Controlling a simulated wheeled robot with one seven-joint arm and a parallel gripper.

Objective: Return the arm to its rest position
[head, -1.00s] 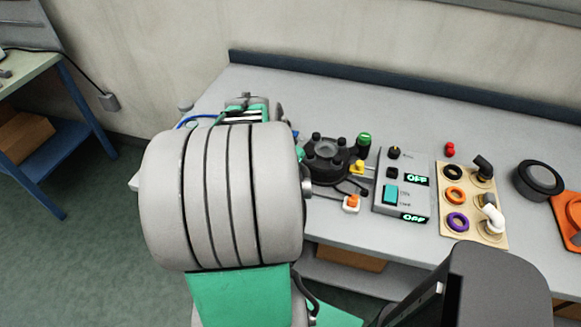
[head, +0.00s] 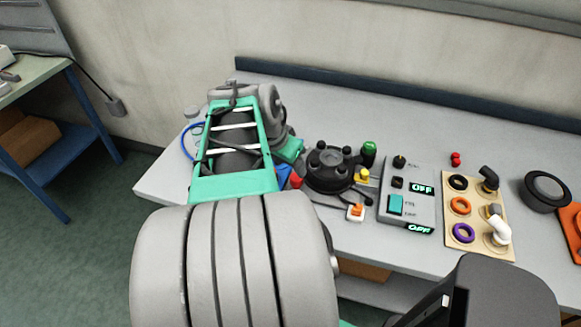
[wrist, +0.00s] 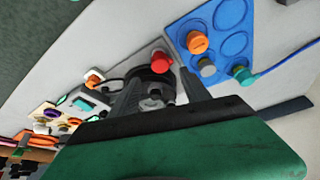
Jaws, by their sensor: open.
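My arm (head: 235,260) fills the left centre of the head view, reaching over the bench. My gripper (wrist: 160,82) shows in the wrist view with its two dark fingers apart and nothing held between them. In the head view the gripper is hidden behind the arm. Beyond the fingers in the wrist view are a red cap (wrist: 162,62) and a black round fixture (wrist: 146,80). This fixture also stands on the bench in the head view (head: 331,168), right of the arm.
A blue tray (wrist: 222,16) with round recesses holds orange and grey caps. The bench (head: 160,188) also bears a grey switch box (head: 420,190) reading OFF, a beige board (head: 485,232) with coloured rings, and a black round part (head: 545,190). A wall stands behind.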

